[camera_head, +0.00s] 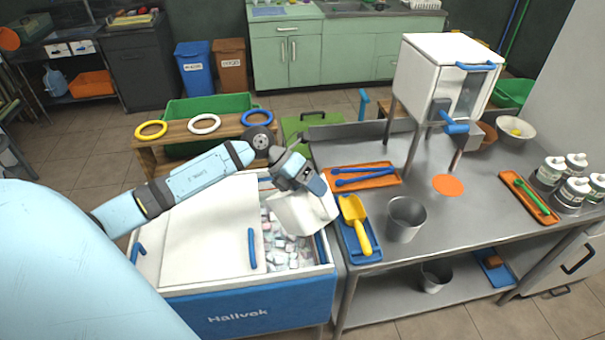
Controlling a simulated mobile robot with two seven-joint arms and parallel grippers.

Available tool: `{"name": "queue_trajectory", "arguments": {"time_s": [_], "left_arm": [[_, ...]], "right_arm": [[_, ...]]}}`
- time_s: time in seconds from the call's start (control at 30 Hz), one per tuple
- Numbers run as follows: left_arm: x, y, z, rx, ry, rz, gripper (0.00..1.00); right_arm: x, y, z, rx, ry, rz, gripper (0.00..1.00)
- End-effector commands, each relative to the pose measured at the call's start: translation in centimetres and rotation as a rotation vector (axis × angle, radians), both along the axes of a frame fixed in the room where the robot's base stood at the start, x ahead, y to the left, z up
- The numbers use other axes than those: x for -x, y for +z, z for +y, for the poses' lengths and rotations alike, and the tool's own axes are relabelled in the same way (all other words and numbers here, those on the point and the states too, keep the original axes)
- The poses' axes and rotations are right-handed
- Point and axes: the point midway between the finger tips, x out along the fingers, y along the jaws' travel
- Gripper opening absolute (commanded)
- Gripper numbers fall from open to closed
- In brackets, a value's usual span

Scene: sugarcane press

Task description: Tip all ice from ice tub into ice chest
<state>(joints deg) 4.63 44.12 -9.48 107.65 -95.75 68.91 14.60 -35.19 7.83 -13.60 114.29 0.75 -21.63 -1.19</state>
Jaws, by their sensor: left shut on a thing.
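The ice chest (240,309) is a blue and white box at the lower middle, with a white lid (197,235) over its left part and its right part open. Several pale ice cubes (280,254) lie in the open part. The white ice tub (300,212) is held tilted over this opening. My left gripper (312,186) is shut on the tub's upper edge. The inside of the tub is hidden, so I cannot tell whether it holds ice. My right gripper is not in view.
A steel table (330,221) stands right of the chest. On it are a yellow scoop (354,222) on a blue tray, blue tongs (362,175) on an orange tray, a metal cup (405,220) and a white dispenser (425,75). A wooden rack with coloured rings (204,124) stands behind the chest.

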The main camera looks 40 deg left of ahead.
Motion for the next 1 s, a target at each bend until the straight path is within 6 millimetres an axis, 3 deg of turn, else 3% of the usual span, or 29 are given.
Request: {"name": "queue_trajectory", "arguments": {"time_s": [0.37,0.7,1.0], "left_arm": [[0.6,-3.2,-3.2,-0.403,-0.002,-0.077,0.03],[0.6,-7.6,-3.6,-0.694,0.000,-0.132,0.03],[0.6,-8.4,-3.7,-0.776,0.002,-0.145,0.03]], "right_arm": [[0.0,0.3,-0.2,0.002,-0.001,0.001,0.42],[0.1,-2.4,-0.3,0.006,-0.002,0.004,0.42],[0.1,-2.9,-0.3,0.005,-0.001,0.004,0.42]]}}
